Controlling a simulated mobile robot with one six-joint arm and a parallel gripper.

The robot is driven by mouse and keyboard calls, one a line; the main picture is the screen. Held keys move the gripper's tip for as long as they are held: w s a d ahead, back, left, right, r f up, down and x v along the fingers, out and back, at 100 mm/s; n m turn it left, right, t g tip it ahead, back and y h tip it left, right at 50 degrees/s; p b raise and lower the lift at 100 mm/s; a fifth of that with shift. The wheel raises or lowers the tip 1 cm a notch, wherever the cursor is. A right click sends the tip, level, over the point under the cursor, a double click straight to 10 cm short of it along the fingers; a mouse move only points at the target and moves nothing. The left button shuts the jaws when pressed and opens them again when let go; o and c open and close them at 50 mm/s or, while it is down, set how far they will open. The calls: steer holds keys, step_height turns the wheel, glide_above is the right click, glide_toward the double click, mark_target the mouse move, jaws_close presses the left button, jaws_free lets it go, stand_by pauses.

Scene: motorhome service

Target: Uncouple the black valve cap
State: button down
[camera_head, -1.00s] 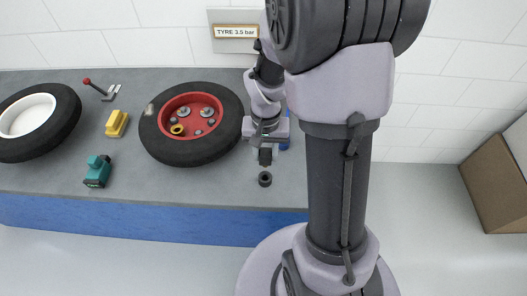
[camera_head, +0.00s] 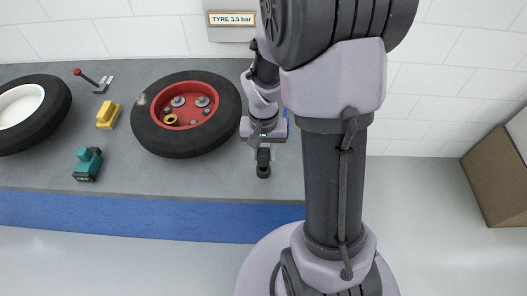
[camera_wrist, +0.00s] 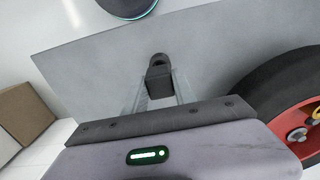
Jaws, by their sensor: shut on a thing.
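My gripper (camera_head: 263,160) points down at the right end of the bench. In the wrist view its two pale fingers (camera_wrist: 161,92) are shut on a dark, square-sided piece (camera_wrist: 160,82). A small black ring-shaped part (camera_head: 263,173) is at the tip of this piece in the head view. Its rounded top (camera_wrist: 159,58) shows just beyond the held piece in the wrist view. The two overlap; I cannot tell whether they are joined or only touching. I cannot tell for sure which of them is the black valve cap.
A tyre with a red rim (camera_head: 187,112) lies left of my gripper, with a yellow ring (camera_head: 170,119) on it. A teal tool (camera_head: 88,163), a yellow block (camera_head: 108,114) and a red-knobbed lever (camera_head: 91,79) are further left. The bench front (camera_head: 215,187) is clear.

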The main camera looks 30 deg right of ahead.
steer(key=shift+f, duration=0.15)
stand_by(0.5)
steer(key=shift+f+b, duration=1.75)
steer(key=shift+f, duration=0.15)
steer(key=c, duration=0.9)
jaws_free()
steer(key=shift+r, duration=0.1)
